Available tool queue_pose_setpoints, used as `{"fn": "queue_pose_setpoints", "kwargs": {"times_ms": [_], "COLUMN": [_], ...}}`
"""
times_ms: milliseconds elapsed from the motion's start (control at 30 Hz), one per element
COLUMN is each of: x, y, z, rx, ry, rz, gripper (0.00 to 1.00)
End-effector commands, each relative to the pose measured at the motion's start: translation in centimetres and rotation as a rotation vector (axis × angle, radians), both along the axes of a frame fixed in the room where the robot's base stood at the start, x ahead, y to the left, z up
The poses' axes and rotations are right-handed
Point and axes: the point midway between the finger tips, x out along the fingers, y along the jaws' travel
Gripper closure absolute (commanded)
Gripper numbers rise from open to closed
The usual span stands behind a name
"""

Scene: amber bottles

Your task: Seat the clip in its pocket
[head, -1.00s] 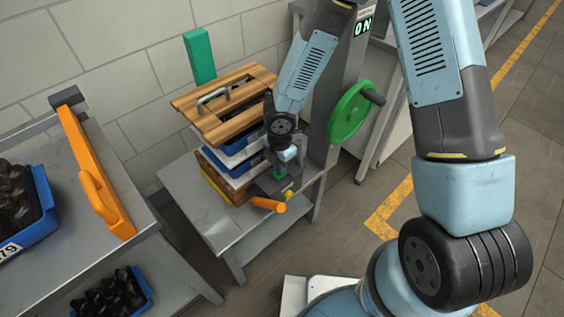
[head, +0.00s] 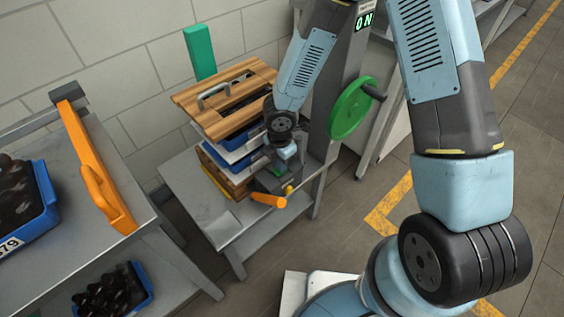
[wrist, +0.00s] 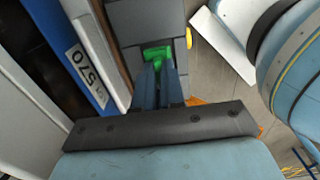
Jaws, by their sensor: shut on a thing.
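My gripper (wrist: 160,83) points at a grey surface in the wrist view, its two dark fingers close together. They are shut on a small green piece (wrist: 157,53), which appears to be the clip. Most of it shows just beyond the fingertips. In the head view my gripper (head: 286,156) is low beside the stack of trays, above a small green part (head: 279,170) at the table's right corner. No pocket can be made out clearly; the fingers and the clip may cover it. I cannot tell whether the clip touches the grey surface.
A stack with a wooden lid (head: 228,98) stands on the grey table (head: 218,222), close to my gripper. An orange handle (head: 268,201) sticks out at the table's front. A green handwheel (head: 350,108) stands to the right. A shelf with an orange bar (head: 92,165) is at left.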

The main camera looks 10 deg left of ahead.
Motion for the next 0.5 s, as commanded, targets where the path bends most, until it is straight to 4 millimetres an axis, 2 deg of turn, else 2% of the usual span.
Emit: {"fn": "queue_pose_setpoints", "kwargs": {"times_ms": [500], "x": [0.0], "y": [-0.03], "z": [-0.87], "rx": [0.0], "ry": [0.0], "rz": [-0.002], "gripper": [1.0]}}
